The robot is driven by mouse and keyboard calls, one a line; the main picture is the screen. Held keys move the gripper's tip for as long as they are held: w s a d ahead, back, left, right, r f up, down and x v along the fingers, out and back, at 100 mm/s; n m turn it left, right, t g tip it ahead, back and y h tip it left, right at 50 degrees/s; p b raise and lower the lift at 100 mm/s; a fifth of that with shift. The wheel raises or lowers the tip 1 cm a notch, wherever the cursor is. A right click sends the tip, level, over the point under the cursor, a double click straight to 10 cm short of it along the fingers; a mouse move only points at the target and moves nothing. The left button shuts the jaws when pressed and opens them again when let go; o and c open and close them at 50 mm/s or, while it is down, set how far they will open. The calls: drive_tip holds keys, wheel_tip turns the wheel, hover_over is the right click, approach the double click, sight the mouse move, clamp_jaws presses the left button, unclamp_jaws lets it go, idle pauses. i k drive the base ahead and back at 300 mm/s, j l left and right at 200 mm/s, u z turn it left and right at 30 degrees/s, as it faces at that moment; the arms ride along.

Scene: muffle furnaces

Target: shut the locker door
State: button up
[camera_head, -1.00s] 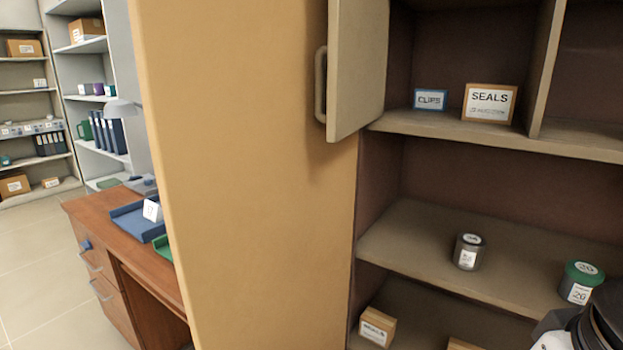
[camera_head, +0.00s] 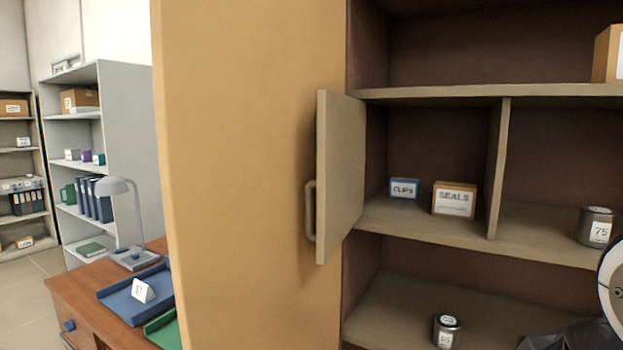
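The locker door (camera_head: 341,170) is a small beige panel hinged at the left side of a compartment in the brown shelving unit. It stands wide open, swung out toward me. Its curved handle (camera_head: 309,212) is on the outer left face, near the lower free edge. Inside the open compartment (camera_head: 420,221) are a blue CLIPS box (camera_head: 404,188) and a brown SEALS box (camera_head: 454,199). Part of my arm shows at the lower right edge. My gripper is not in view.
A tall tan panel (camera_head: 245,180) stands left of the door. A divider (camera_head: 498,170) bounds the compartment on the right. A grey canister (camera_head: 597,226) sits right of it, and another canister (camera_head: 446,331) stands below. A desk (camera_head: 85,295) with a lamp (camera_head: 118,190) is at left.

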sight(340, 184)
drive_tip(key=i+j+z, duration=0.25)
drive_tip(key=j, duration=0.6)
drive_tip(key=j+z, duration=0.3)
drive_tip(key=j, duration=0.5)
